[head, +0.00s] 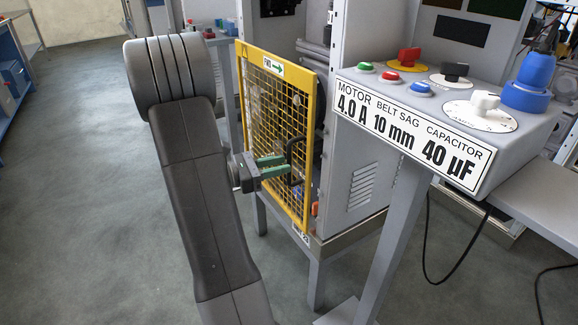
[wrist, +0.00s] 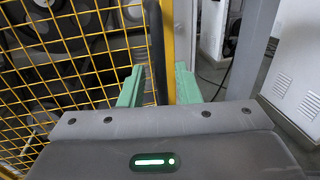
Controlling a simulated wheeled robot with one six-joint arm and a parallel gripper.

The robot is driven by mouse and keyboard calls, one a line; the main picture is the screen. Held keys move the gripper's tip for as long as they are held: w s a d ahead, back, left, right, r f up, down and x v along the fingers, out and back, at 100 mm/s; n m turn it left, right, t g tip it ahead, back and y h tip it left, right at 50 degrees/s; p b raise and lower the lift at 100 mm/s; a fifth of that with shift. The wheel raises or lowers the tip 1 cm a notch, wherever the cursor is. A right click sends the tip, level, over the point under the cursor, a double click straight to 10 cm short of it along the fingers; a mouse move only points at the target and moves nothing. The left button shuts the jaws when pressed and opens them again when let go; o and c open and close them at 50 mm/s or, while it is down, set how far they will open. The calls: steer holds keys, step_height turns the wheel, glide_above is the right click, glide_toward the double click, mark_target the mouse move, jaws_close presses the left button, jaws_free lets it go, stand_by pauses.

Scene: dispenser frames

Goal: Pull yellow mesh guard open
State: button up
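The yellow mesh guard (head: 281,72) stands upright across the front of the grey machine cabinet in the head view. It has a black bar handle (head: 289,150) near its right edge. In the wrist view the guard's mesh (wrist: 70,62) fills the left, with the black handle (wrist: 156,45) close beside the yellow edge post (wrist: 168,30). My gripper (head: 284,165) is at the handle, its green fingers pointing to it. In the wrist view my gripper (wrist: 158,84) has its fingers apart, one each side of the handle and post. Contact with the handle cannot be told.
A grey control panel (head: 520,150) with buttons, knobs and a blue plug (head: 535,72) stands right of the cabinet on a slanting post (head: 394,240). A black cable (head: 428,240) hangs below it. Open grey floor (head: 70,200) lies to the left.

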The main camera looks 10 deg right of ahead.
mark_target(289, 182)
steer(key=shift+w+d, duration=0.15)
steer(key=shift+d, duration=0.7)
steer(key=shift+w+d, duration=0.15)
steer(key=shift+d, duration=0.7)
jaws_close()
